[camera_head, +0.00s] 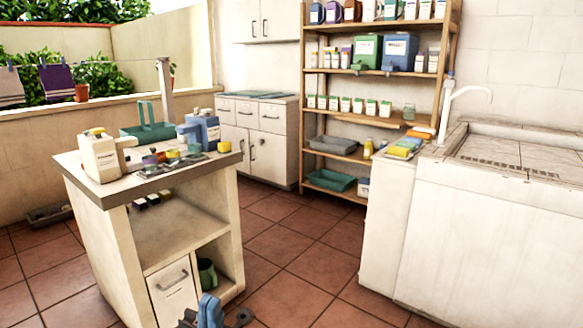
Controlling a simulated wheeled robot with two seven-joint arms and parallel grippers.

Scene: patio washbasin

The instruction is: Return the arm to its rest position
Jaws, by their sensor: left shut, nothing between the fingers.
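My left gripper (209,301) shows at the bottom edge of the head view, left of the middle. Its blue fingers point up and are shut with nothing between them. It is low, in front of the white island cabinet (117,262), near the cabinet's lower right corner. Most of my left arm is out of the picture. My right gripper is not in view.
The island's top (62,157) holds a white jug (101,158), a blue container (203,130), a green caddy (150,132) and small jars. The washbasin (490,220) stands at right. A wooden shelf (304,95) stands behind. Tiled floor (300,262) between them is clear.

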